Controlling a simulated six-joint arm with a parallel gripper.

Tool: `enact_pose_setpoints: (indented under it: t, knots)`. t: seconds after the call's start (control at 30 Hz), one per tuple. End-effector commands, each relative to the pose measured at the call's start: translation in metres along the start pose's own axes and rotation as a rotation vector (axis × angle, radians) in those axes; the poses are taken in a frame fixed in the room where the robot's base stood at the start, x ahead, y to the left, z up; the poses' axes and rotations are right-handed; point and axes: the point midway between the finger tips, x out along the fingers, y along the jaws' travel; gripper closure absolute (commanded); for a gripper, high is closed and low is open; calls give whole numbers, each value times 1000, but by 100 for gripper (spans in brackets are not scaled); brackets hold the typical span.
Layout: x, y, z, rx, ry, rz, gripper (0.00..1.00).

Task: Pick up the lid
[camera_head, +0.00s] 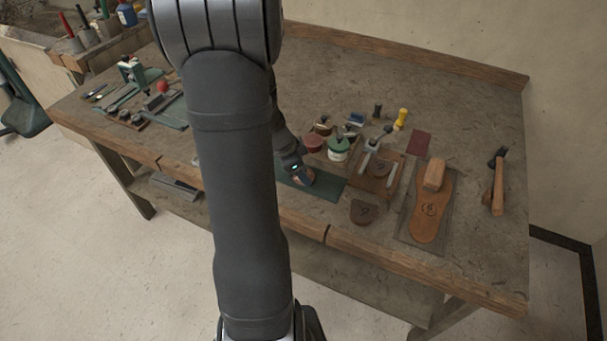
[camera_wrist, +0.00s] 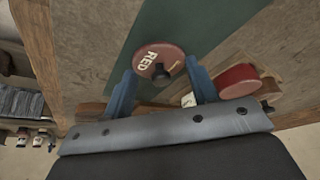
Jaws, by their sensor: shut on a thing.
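A round red lid (camera_wrist: 150,58) marked "RED", with a dark knob near its middle, sits between the two blue fingers of my gripper (camera_wrist: 161,68) in the wrist view. The fingers are shut on it. In the head view my gripper (camera_head: 301,175) is over the green mat (camera_head: 328,188) near the bench's front edge, and the lid is mostly hidden there by the gripper. The mat also shows behind the lid in the wrist view (camera_wrist: 190,20). I cannot tell whether the lid touches the mat.
A red round container (camera_head: 313,142) and a green-topped white jar (camera_head: 338,149) stand just behind the mat. The bench's back right is clear.

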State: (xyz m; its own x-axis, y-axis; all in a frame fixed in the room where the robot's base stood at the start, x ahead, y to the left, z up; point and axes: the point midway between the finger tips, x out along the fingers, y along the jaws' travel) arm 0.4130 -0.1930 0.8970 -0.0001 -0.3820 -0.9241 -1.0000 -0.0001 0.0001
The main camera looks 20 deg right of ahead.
Motion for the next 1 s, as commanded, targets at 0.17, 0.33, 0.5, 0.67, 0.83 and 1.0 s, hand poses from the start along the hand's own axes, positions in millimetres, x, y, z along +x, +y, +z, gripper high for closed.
enact_pose_setpoints:
  t: [0.17,0.33,0.5,0.67,0.83,1.0]
  knots:
    - [0,0,0,0,0,0,68]
    - [-6,-1,-3,1,1,-2,68]
    - [-25,-1,-11,3,2,-5,68]
    - [-45,16,-31,7,2,-2,68]
    - [-57,48,-60,8,2,-2,68]
    - [-68,75,-83,8,2,-1,68]
